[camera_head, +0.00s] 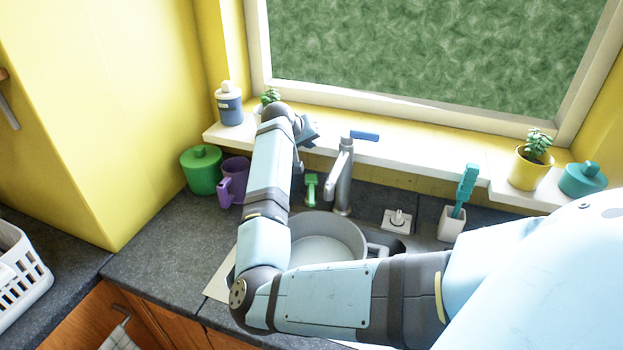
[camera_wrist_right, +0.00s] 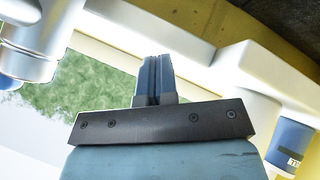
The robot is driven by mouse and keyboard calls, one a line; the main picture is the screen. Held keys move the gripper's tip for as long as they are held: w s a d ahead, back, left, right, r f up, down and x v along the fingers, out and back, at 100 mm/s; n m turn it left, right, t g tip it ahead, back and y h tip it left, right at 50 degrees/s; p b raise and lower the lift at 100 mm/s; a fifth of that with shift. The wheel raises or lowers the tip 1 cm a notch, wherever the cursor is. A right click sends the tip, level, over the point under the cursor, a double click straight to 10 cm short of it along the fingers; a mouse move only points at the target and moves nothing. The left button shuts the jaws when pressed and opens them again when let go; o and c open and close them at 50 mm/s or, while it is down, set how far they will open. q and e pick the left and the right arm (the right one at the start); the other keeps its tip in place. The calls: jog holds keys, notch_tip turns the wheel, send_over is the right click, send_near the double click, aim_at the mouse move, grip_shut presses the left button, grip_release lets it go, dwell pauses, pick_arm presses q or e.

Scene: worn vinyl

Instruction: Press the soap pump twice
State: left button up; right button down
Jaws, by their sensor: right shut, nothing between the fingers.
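A small green upright piece with a pump-like head (camera_head: 311,188) stands on the counter behind the sink, left of the faucet. It looks like the soap pump, but its detail is too small to be sure. My right gripper (camera_head: 311,129) is at the window sill, above and behind this green piece and left of the faucet, apart from it. In the right wrist view the gripper's fingers (camera_wrist_right: 155,78) are together and empty. My left gripper is not in view.
The faucet (camera_head: 343,177) with a blue lever stands close to the right. A blue labelled bottle (camera_head: 229,107) stands on the sill and also shows in the wrist view (camera_wrist_right: 290,145). A green jar (camera_head: 201,172) and purple mug (camera_head: 233,182) stand left. A pot (camera_head: 325,243) sits in the sink.

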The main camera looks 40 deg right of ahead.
jog(key=b, duration=0.6)
send_over(310, 177)
notch_tip(310, 177, down, 7)
jog(key=shift+r, duration=0.15)
jog(key=shift+f, duration=0.85)
dwell(0.3)
jog(key=shift+f, duration=0.1)
dwell(0.4)
jog(key=shift+f, duration=0.35)
jog(key=shift+f, duration=0.15)
dwell(0.4)
